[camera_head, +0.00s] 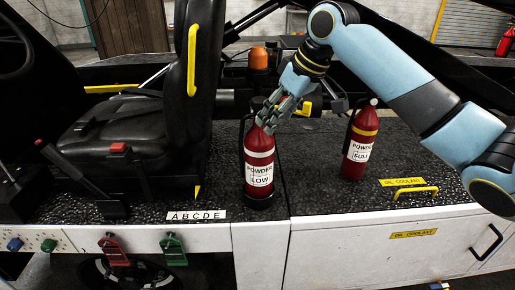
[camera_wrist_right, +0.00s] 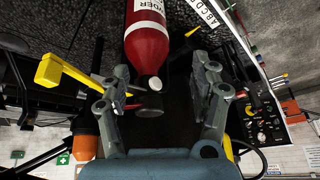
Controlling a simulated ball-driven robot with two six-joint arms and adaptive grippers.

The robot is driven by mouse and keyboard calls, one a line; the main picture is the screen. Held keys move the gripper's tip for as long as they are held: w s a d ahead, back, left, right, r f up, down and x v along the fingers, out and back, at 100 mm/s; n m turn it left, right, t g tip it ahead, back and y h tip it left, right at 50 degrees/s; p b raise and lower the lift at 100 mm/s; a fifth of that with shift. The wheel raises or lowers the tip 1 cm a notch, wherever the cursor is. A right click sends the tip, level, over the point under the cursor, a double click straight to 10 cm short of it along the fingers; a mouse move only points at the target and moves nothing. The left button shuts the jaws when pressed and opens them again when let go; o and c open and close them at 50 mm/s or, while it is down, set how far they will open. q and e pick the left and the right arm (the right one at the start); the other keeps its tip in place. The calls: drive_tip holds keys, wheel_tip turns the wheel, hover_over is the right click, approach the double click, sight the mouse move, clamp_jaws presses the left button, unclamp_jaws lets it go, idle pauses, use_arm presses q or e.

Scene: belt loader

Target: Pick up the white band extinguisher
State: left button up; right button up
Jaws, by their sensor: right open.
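The white band extinguisher (camera_head: 259,170) is red, with a white band and a label reading POWDER LOW. It stands upright on the black deck near the front edge. In the wrist view its red body (camera_wrist_right: 147,45) comes in from the top, its neck pointing toward my gripper. My right gripper (camera_head: 272,117) is at its top, hiding part of the head and valve. In the wrist view my right gripper (camera_wrist_right: 166,88) is open, its fingers apart on either side of the extinguisher's neck. I cannot tell whether they touch it. My left gripper is not in view.
A yellow band extinguisher (camera_head: 360,147), labelled POWDER FULL, stands to the right. A black seat (camera_head: 120,130) is close on the left. An orange beacon (camera_head: 258,58) rises behind. A yellow handle (camera_head: 416,191) lies on the deck at the right.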

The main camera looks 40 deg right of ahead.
sight(265, 101)
wheel_tip(265, 101, up, 6)
drive_tip(key=w+d+t+p, duration=0.1)
drive_tip(key=w+d, duration=0.1)
drive_tip(key=x, duration=0.5)
drive_tip(key=shift+w+a+p, duration=0.2)
drive_tip(key=shift+w+p, duration=0.15)
drive_tip(key=shift+w, duration=0.05)
drive_tip(key=shift+p+x, duration=0.5)
drive_tip(key=shift+x, duration=0.3)
drive_tip(key=x, duration=0.2)
drive_tip(key=shift+a+f, duration=0.1)
drive_tip(key=shift+f, duration=0.15)
drive_tip(key=shift+w+f, duration=0.3)
drive_tip(key=shift+f, duration=0.1)
drive_tip(key=shift+s, duration=0.1)
drive_tip(key=shift+c, duration=1.6)
clamp_jaws()
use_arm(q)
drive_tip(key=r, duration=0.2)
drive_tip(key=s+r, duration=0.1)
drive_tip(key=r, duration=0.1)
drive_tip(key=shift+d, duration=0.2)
use_arm(e)
drive_tip(key=shift+r, duration=0.15)
